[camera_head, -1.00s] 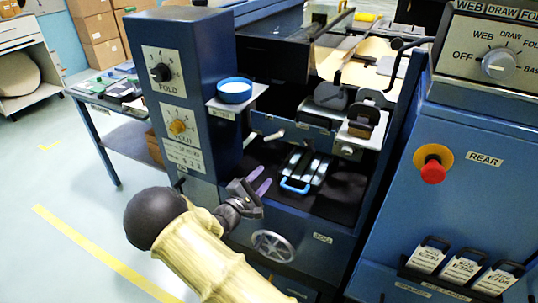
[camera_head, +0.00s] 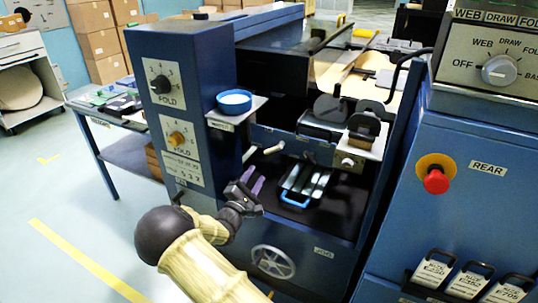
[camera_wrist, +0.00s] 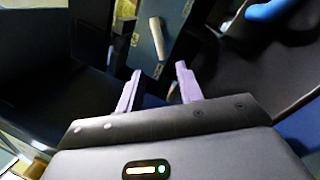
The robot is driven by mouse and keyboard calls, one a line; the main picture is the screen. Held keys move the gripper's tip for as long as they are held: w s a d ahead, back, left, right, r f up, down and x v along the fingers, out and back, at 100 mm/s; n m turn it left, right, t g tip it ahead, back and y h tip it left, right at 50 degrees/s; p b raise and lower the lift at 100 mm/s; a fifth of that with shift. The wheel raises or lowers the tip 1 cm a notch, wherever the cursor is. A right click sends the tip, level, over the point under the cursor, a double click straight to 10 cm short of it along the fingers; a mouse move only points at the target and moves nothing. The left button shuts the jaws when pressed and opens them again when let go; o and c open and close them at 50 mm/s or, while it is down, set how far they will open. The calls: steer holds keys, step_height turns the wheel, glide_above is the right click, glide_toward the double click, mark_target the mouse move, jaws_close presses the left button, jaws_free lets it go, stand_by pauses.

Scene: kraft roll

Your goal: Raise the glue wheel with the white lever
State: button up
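The white lever (camera_head: 266,149) juts from a blue panel in the machine's open bay, below the shelf with the blue bowl. It also shows in the wrist view (camera_wrist: 157,38), upright and just beyond my fingertips. My gripper (camera_head: 255,183) is in front of the bay, below and left of the lever. In the wrist view my two purple fingers (camera_wrist: 158,80) are apart with nothing between them, and the lever stands beyond the gap between them, not touched. I cannot make out the glue wheel for certain; dark round parts (camera_head: 330,107) sit to the right of the lever.
A blue bowl (camera_head: 234,101) stands on a small shelf left of the lever. A blue-handled tray (camera_head: 304,180) lies in the bay to the right of my gripper. A handwheel (camera_head: 273,262) is below. A red button (camera_head: 436,181) is on the right cabinet.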

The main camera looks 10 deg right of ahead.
mark_target(270, 152)
steer(key=x, duration=1.1)
steer(key=shift+w+d+r+b, duration=0.1)
steer(key=shift+w+b, duration=0.05)
steer(key=shift+b, duration=0.2)
jaws_close()
